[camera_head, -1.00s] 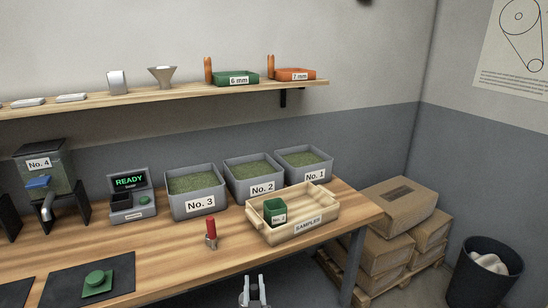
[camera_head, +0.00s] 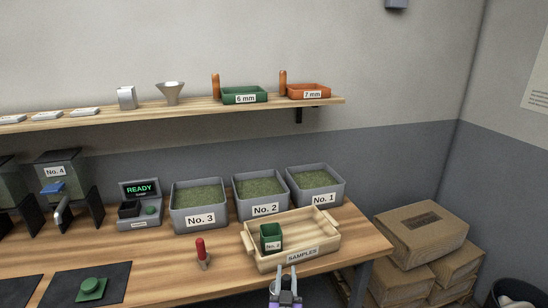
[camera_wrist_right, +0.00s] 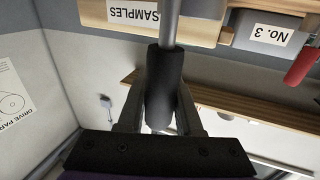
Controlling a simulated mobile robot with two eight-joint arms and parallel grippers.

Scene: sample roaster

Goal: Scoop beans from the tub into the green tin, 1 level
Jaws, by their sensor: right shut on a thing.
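My right gripper (camera_head: 287,272) is at the front edge of the table, just in front of the samples tray (camera_head: 333,246). In the right wrist view it is shut on a black handle (camera_wrist_right: 162,88) with a metal shaft (camera_wrist_right: 170,22); the tool's far end is out of view. The small green tin (camera_head: 265,245), with a white label, stands upright inside the tray at its left. Three grey tubs of greenish beans, No. 3 (camera_head: 198,222), No. 2 (camera_head: 264,210) and No. 1 (camera_head: 318,201), stand in a row behind. My left gripper is not in view.
A red-handled tool (camera_head: 201,247) stands on the table left of the tray. A READY-display device (camera_head: 140,189) and No. 4 hopper (camera_head: 57,172) are farther left. A wooden shelf (camera_head: 180,109) hangs above. Cardboard boxes (camera_head: 422,232) are stacked at right.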

